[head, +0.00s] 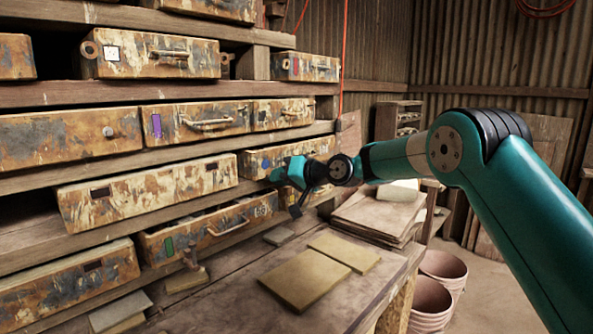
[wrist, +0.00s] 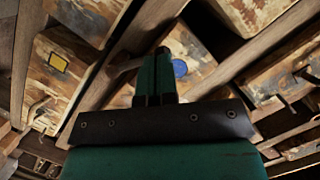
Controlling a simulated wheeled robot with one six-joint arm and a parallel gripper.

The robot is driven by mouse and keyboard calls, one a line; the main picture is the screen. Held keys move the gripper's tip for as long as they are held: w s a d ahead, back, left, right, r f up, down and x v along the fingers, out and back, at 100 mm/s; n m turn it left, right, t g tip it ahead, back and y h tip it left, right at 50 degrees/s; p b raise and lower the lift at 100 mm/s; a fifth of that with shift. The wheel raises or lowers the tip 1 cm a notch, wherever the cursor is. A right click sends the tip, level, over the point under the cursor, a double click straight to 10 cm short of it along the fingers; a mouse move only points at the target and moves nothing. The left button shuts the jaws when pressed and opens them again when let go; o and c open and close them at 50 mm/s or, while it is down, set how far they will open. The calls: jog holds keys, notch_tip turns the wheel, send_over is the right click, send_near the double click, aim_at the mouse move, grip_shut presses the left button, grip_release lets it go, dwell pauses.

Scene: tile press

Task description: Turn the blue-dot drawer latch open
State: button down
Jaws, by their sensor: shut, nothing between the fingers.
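The blue-dot drawer (head: 252,160) is a worn, rust-stained front in the middle row, partly behind my gripper. Its blue dot (head: 265,163) shows just above the gripper, and the dot also shows in the wrist view (wrist: 180,68), right of the fingers. My gripper (head: 273,175) is shut and empty, close to this drawer front. In the wrist view my shut fingers (wrist: 162,52) point at the drawer. A brownish bar (wrist: 124,68) sits left of the fingers; I cannot tell whether it is the latch or whether the fingers touch it.
A drawer with a dark slot (head: 150,192) sticks out to the left. Below, a green-marked drawer (head: 205,230) with a bar handle stands partly out. Flat tiles (head: 305,280) lie on the bench, and a stack of boards (head: 375,217) is at right. Pots (head: 432,300) stand on the floor.

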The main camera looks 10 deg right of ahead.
jog(key=shift+s+a+f+n+h+b, duration=0.2)
jog(key=shift+a+f+n+h+b, duration=0.2)
jog(key=shift+n+b, duration=0.8)
dwell(0.5)
jog(key=shift+s+a+f+b, duration=0.15)
jog(key=shift+f+b, duration=0.25)
jog(key=shift+b, duration=0.5)
dwell(5.4)
